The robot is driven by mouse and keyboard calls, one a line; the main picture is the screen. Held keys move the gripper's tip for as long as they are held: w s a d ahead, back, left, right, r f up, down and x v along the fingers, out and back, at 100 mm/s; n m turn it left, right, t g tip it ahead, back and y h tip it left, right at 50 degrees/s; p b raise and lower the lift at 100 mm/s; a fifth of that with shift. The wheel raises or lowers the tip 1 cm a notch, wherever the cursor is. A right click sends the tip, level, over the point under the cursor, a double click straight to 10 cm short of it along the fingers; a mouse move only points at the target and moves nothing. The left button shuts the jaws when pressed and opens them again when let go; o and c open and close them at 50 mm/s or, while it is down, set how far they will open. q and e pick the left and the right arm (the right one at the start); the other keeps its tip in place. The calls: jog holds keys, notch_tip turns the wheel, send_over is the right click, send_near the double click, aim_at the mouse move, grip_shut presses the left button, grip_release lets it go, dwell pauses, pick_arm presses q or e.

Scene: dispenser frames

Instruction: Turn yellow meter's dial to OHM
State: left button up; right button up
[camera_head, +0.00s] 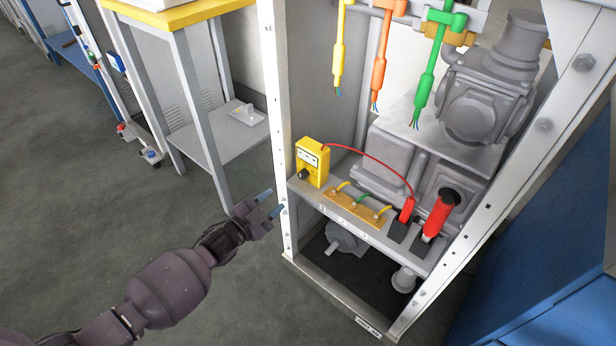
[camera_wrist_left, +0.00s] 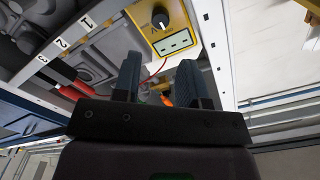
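The yellow meter (camera_head: 312,158) stands at the left end of the shelf in the white frame. Its black dial (camera_head: 304,174) is low on its front face. In the left wrist view the meter (camera_wrist_left: 177,26) shows beyond the fingers, with the dial (camera_wrist_left: 160,18) and a pale display. I cannot read the dial's setting. My left gripper (camera_head: 271,203) is open and empty, left of and below the meter, apart from it. Its two fingers also show spread in the left wrist view (camera_wrist_left: 160,82). My right gripper is not in view.
A frame post (camera_head: 276,120) stands close to my left gripper. A red lead runs from the meter to a red probe (camera_head: 407,210). A terminal strip (camera_head: 353,208) and a red handle (camera_head: 439,213) sit on the shelf. Yellow, orange and green cables hang above.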

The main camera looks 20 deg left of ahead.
aim_at(301, 177)
pick_arm(q)
jog(key=b+x, duration=0.2)
jog(key=x, duration=0.7)
jog(key=shift+s+f, duration=0.1)
jog(key=shift+f, duration=0.05)
jog(key=shift+b+x, duration=0.3)
jog(key=shift+x, duration=0.45)
jog(key=shift+r, duration=0.2)
jog(key=c, duration=0.7)
